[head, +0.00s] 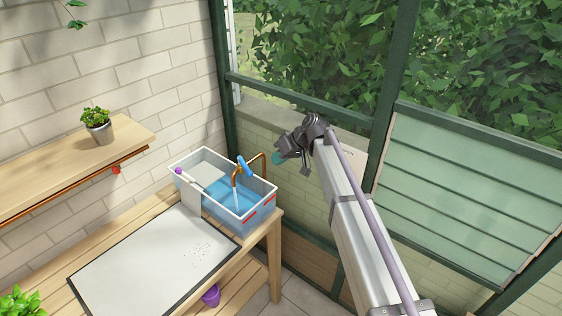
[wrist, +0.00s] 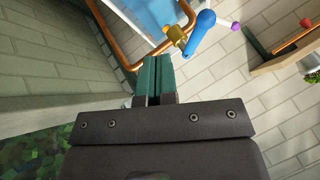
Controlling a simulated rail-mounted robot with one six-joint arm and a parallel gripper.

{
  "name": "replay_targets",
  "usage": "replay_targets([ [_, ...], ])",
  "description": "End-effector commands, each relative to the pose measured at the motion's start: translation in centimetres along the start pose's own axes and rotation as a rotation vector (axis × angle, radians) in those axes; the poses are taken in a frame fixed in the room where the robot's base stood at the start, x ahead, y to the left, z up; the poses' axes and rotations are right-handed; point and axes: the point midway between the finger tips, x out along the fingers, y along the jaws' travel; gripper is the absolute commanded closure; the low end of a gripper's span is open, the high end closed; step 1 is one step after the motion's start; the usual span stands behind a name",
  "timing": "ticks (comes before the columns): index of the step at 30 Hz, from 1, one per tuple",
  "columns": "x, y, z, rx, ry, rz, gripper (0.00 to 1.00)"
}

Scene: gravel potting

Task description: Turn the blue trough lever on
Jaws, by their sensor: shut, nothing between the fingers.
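The blue lever (head: 244,166) sits on the copper tap pipe (head: 263,158) above the trough's right end. In the wrist view the lever (wrist: 203,30) shows with its brass fitting (wrist: 177,38), past my fingertips and to the right. Water falls from the spout into the white-rimmed trough (head: 262,192). My gripper (head: 279,158) is up in the air to the right of the lever, apart from it. In the wrist view my gripper's teal fingers (wrist: 153,58) are shut together with nothing between them.
A wall shelf (head: 128,144) with a potted plant (head: 97,123) is at the left. The bench holds a white mat (head: 130,275) with dark specks. A purple pot (head: 211,295) stands below. Green window framing (head: 387,90) is close behind my arm.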

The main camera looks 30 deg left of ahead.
Motion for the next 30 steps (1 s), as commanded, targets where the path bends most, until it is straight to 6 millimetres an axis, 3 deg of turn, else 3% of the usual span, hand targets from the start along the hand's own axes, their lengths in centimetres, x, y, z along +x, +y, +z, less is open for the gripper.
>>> replay_targets([
  [1, 1.9, 0.5, 0.4, 0.0, 0.0, 0.0, 1.0],
  [7, 6.2, 0.5, 0.4, -0.001, 0.001, 0.0, 1.0],
  [10, 5.9, -1.9, -0.2, -0.002, -0.001, 0.0, 1.0],
  [15, 6.6, -3.5, -0.4, -0.001, 0.001, 0.001, 1.0],
  [30, 6.5, -3.4, -0.2, 0.009, 0.007, 0.007, 1.0],
])
